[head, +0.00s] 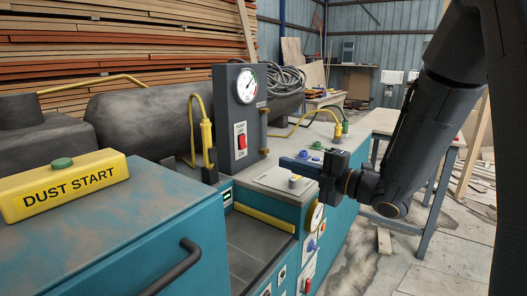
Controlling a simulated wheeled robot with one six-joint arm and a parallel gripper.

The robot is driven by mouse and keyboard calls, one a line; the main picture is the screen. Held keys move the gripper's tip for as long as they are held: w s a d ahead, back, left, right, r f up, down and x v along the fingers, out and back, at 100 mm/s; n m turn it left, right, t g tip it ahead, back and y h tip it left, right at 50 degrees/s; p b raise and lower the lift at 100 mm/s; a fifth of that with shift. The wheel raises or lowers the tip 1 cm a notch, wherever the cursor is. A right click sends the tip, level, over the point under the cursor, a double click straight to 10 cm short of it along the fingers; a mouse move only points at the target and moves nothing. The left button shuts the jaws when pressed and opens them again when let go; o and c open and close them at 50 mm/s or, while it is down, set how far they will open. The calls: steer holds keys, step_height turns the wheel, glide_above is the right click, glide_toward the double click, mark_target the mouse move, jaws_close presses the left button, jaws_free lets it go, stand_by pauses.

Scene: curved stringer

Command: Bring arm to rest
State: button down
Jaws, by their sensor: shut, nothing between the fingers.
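My arm comes in from the upper right and hangs over the front of the teal machine bench (345,225). My gripper (284,162) points left, shut and empty, above the bench's light top panel. Its fingers are in front of a blue knob area and close to the grey pump switch box (237,130). I cannot tell whether the fingers touch anything. The switch box carries a round gauge (247,86) and a red rocker switch (241,135).
A yellow DUST START box (65,184) with a green button sits on the left cabinet. A dark handle (175,265) juts from that cabinet. Yellow-handled fittings (207,132) stand beside the switch box. Stacked timber (150,40) lies behind. Open floor (440,250) is at the right.

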steer(key=d+f+m+g+h, duration=0.1)
steer(key=d+f+m+h, duration=1.15)
steer(key=m, duration=0.25)
steer(key=s+f+m+g+h, duration=0.1)
steer(key=s+m+g, duration=0.4)
steer(key=s, duration=0.7)
steer(key=s+f+m+g+h, duration=0.1)
steer(key=s+f+m+g, duration=0.3)
steer(key=s+m, duration=0.4)
steer(key=s+g, duration=0.1)
steer(key=s, duration=0.4)
steer(key=shift+a+f, duration=0.1)
